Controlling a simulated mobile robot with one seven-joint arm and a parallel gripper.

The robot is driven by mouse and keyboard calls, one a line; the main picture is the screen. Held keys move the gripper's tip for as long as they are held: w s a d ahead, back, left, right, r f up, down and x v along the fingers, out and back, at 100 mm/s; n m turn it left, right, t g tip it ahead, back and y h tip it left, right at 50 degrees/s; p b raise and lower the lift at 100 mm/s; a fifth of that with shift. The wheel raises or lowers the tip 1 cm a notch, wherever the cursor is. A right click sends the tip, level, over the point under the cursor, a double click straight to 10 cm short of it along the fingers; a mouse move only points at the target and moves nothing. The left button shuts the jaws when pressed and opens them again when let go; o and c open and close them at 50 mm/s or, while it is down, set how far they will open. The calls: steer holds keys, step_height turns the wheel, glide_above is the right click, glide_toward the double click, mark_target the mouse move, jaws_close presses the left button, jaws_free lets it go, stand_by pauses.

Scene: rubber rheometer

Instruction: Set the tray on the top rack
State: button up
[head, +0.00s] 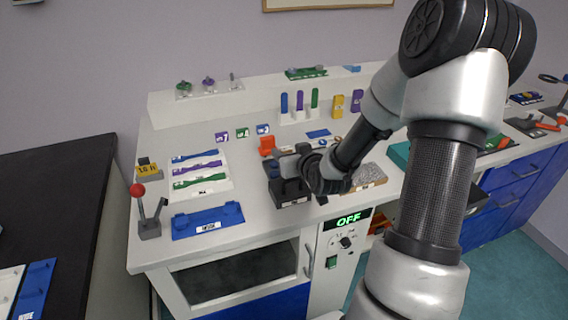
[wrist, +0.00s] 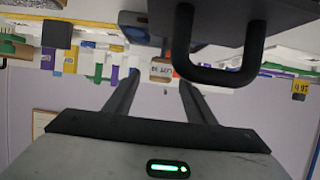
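My gripper (wrist: 160,82) shows in the wrist view with its two dark fingers apart and nothing clearly held between them. In the head view its end is over the bench, close beside a dark labelled block (head: 291,197), and the fingertips are hard to make out. A dark body with a black loop handle (wrist: 216,76) is close to the fingers in the wrist view. A blue tray (head: 207,222) with a label lies near the bench's front left. A pale tray (head: 217,188) holds blue, purple and green bars behind it. I cannot tell which tray is meant. No rack is clearly visible.
A cabinet with a dark glass window (head: 235,279) is under the bench, beside a panel reading OFF (head: 348,220). A red-knobbed lever (head: 138,190) stands at the left. A white raised shelf (head: 190,105) runs along the back. A dark table (head: 62,200) is far left.

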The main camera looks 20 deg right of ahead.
jaws_close()
